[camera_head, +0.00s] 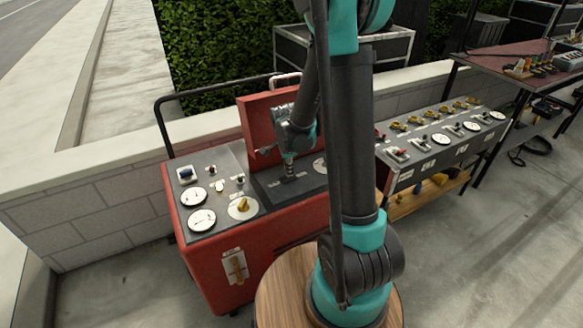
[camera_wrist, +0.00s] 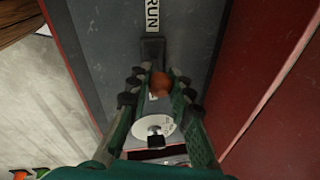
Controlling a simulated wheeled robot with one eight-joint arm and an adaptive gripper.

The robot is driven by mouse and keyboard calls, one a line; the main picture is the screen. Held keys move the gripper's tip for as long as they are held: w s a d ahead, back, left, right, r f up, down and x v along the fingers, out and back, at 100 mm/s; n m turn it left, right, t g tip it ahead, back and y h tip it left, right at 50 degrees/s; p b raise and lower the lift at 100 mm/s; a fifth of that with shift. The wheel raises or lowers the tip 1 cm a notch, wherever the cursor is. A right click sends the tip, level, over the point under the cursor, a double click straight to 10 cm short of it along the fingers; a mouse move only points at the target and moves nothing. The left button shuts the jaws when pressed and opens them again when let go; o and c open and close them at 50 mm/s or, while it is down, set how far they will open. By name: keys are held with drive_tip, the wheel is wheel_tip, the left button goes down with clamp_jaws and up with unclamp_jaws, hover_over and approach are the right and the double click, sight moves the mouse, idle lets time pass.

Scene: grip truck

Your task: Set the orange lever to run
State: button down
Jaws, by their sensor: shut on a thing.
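The orange lever's round knob (camera_wrist: 160,83) shows in the wrist view, between the two fingers of my gripper (camera_wrist: 159,78). My gripper is shut on it. A dark block (camera_wrist: 152,48) lies just beyond the knob, and a white label reading RUN (camera_wrist: 152,14) lies beyond that block. In the head view my gripper (camera_head: 289,172) points down at the dark raised panel (camera_head: 265,187) of the red machine (camera_head: 220,265). There the knob is hidden by my gripper. The lever's shaft is not clear in either view, so I cannot tell its exact angle.
The red lid (camera_head: 257,128) stands upright behind the panel. White gauges (camera_head: 201,220) and a yellow knob (camera_head: 243,205) are on its left. A white disc (camera_wrist: 152,131) shows near my fingers. Another control panel (camera_head: 430,143) stands to the right.

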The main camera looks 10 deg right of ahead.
drive_tip(key=shift+s+a+f+t+h, duration=0.15)
drive_tip(key=shift+a+t+h, duration=0.2)
drive_tip(key=shift+h, duration=0.45)
drive_tip(key=shift+s+a+r+t+h, duration=0.1)
drive_tip(key=shift+a+t+h, duration=0.15)
drive_tip(key=shift+a+h, duration=0.4)
drive_tip(key=shift+d, duration=0.2)
drive_tip(key=c, duration=1.3)
unclamp_jaws()
drive_tip(key=shift+f, duration=0.1)
drive_tip(key=shift+c, duration=0.2)
drive_tip(key=v, duration=1.2)
drive_tip(key=shift+a, duration=0.15)
